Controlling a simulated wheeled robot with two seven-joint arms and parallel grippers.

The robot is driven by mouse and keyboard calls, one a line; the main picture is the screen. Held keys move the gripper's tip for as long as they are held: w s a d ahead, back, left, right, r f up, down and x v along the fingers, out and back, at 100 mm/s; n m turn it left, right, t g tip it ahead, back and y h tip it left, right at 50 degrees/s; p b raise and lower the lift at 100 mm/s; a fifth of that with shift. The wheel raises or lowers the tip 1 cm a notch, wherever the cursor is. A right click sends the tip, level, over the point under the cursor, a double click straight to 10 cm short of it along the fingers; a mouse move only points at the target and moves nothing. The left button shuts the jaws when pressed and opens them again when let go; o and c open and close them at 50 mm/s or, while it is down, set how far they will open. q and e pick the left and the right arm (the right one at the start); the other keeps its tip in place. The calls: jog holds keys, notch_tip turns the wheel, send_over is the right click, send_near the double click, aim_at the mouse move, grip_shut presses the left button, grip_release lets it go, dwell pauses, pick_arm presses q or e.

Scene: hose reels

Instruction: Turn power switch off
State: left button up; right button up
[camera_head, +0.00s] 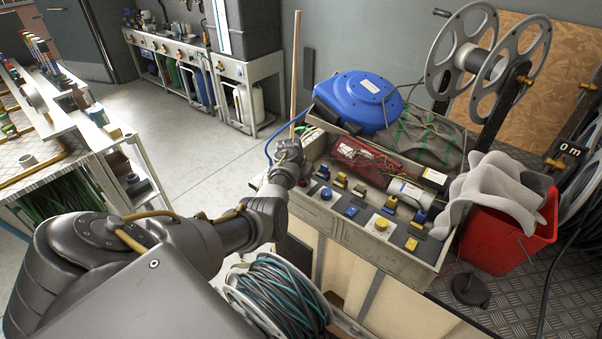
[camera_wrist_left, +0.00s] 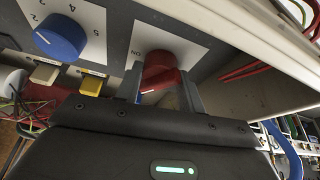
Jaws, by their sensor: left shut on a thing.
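The power switch is a red rotary knob (camera_wrist_left: 160,68) on a white plate (camera_wrist_left: 188,47) in the left wrist view. The plate carries the word ON, seen upside down at the knob's left. A white mark shows on the knob's near side. My left gripper (camera_wrist_left: 162,92) has one finger on each side of the knob and is shut on it. In the head view my left gripper (camera_head: 299,172) is at the left end of the control panel (camera_head: 345,228), and the hand hides most of the knob. My right gripper is in neither view.
A blue numbered knob (camera_wrist_left: 60,36) sits beside the switch in the wrist view. The bench holds several more knobs and buttons, a blue hose reel (camera_head: 357,100) and a grey-white cylinder (camera_head: 408,192). A red bin (camera_head: 500,235) stands right; a cable spool (camera_head: 275,297) lies below.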

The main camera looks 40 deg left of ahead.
pick_arm(q)
jog(key=n, duration=0.1)
jog(key=n+y, duration=0.1)
jog(key=n, duration=0.1)
jog(key=shift+w+d+r+n+y+p, duration=0.1)
jog(key=shift+w+d+n+y+p, duration=0.05)
jog(key=shift+n+y+p, duration=0.2)
jog(key=shift+n+g+y, duration=0.45)
jog(key=shift+n+g, duration=0.15)
jog(key=shift+n, duration=1.15)
jog(key=o, duration=0.9)
jog(key=shift+o, duration=0.2)
